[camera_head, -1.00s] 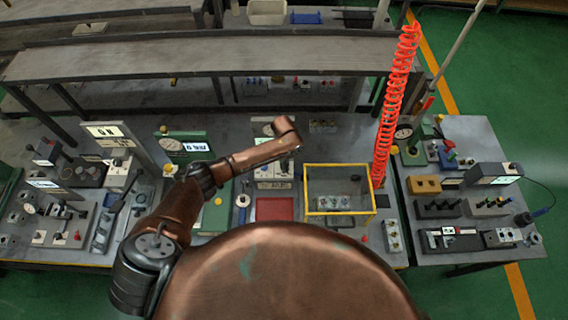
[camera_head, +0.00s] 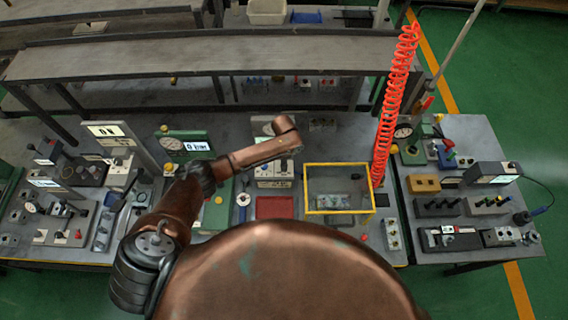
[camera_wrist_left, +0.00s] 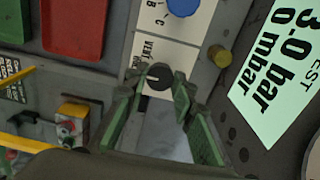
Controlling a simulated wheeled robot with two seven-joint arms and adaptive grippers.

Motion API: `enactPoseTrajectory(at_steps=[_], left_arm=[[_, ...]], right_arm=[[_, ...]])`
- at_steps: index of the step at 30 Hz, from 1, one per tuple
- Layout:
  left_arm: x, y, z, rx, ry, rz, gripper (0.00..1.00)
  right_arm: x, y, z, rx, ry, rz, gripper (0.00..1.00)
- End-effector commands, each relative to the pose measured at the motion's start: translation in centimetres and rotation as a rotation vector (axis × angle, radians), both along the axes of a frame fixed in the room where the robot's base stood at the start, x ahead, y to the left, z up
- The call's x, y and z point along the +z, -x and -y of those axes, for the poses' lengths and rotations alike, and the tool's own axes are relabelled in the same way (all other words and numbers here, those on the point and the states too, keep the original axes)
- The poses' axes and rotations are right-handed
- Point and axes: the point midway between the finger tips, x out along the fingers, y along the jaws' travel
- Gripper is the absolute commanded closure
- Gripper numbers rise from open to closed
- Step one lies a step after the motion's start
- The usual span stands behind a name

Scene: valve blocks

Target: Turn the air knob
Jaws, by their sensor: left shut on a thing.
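A small black round knob (camera_wrist_left: 159,75) sits on a white panel strip (camera_wrist_left: 187,28) marked "VENT" in the left wrist view. My left gripper (camera_wrist_left: 157,90) has green-padded fingers on both sides of this knob and is shut on it. The lettering beside the knob is partly hidden. A blue knob (camera_wrist_left: 183,6) sits on the same strip, near letters B and C, apart from the fingers. In the head view my left arm reaches over the white panel box (camera_head: 273,170), and its hand is mostly hidden by the arm. My right gripper is not in view.
A display (camera_wrist_left: 280,60) reading "3.0 bar" and "0 mbar" stands close beside the fingers, with a yellow-brown knob (camera_wrist_left: 220,56) nearby. A red tray (camera_head: 275,208) and a yellow-framed clear box (camera_head: 338,165) stand near the panel. A red coiled hose (camera_head: 393,105) rises at the right.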

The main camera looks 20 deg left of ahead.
Motion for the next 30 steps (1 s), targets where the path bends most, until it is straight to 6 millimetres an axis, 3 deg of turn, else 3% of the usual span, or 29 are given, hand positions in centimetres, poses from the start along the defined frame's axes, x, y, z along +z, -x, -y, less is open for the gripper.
enactPoseTrajectory(at_steps=[1, 2, 9, 20, 30], left_arm=[[0.0, 0.0, 0.1, -0.001, 0.003, 0.001, 1.0], [0.0, 0.0, 0.1, -0.001, 0.003, 0.001, 0.75], [0.0, 0.0, 0.1, 0.0, 0.002, 0.001, 0.59], [0.6, 0.0, 0.0, 0.0, 0.002, 0.002, 0.59], [6.9, -0.1, 0.0, -0.001, 0.002, 0.004, 0.59]], right_arm=[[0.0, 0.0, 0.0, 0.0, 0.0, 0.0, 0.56], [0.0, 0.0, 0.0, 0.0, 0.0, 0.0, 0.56], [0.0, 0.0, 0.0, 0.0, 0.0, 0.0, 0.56], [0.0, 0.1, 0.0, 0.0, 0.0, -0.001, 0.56], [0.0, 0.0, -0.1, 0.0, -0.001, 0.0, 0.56]])
